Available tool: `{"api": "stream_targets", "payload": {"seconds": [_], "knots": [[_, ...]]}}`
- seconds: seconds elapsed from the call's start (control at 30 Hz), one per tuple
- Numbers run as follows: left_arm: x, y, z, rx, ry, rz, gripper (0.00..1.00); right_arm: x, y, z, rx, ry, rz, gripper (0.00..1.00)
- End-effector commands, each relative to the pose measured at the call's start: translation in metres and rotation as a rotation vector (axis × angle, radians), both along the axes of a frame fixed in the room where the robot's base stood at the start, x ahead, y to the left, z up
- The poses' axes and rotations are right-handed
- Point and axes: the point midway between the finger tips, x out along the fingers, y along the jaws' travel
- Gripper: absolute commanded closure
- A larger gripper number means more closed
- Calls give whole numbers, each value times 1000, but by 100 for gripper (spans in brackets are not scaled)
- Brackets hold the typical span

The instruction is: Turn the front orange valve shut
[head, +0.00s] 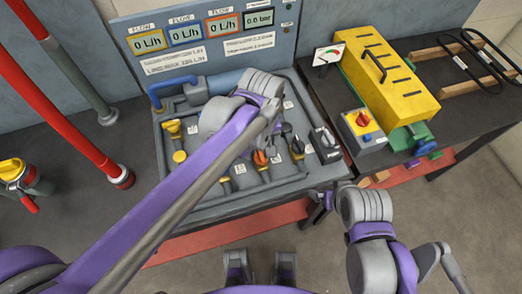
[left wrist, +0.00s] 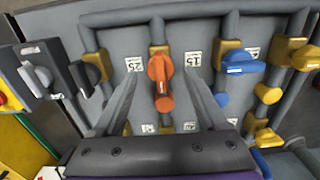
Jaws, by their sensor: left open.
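The front orange valve (head: 260,158) is on the grey pipe panel (head: 205,212), near its front edge. In the left wrist view its orange handle (left wrist: 160,70) lies roughly in line with its pipe, beside a brass body. More orange (left wrist: 164,104) shows just below it; I cannot tell if it is a separate knob. My left gripper (left wrist: 160,80) is open, with one finger on each side of the orange handle in that view. No contact shows. In the head view my left arm hides the fingers and part of the panel. My right gripper cannot be made out clearly.
A blue-handled valve (left wrist: 243,62) and a yellow one (left wrist: 305,55) stand to one side of the orange valve, a black-handled one (left wrist: 92,57) to the other. A yellow box (head: 388,75) and a red-knobbed switch box (head: 362,130) stand on the right bench. Flow displays (head: 185,32) stand behind.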

Motion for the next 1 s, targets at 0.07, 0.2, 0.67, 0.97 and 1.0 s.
{"api": "stream_targets", "payload": {"seconds": [0.07, 0.2, 0.67, 0.97, 1.0], "knots": [[0, 0, -8, 0, 0, 0, 26, 0, 0, -1, 0, 0, 0, 3], [0, 0, -13, 0, 0, 0, 26, 0, 0, -1, 0, 1, 0, 3], [0, 0, -13, 0, 0, 0, 65, 0, 0, -1, 0, 1, 0, 3], [0, 0, -13, 0, 0, 0, 100, 0, 0, -1, 0, 1, 0, 3], [0, 0, -13, 0, 0, -1, 100, 0, 0, -1, 0, 1, 0, 3]]}}
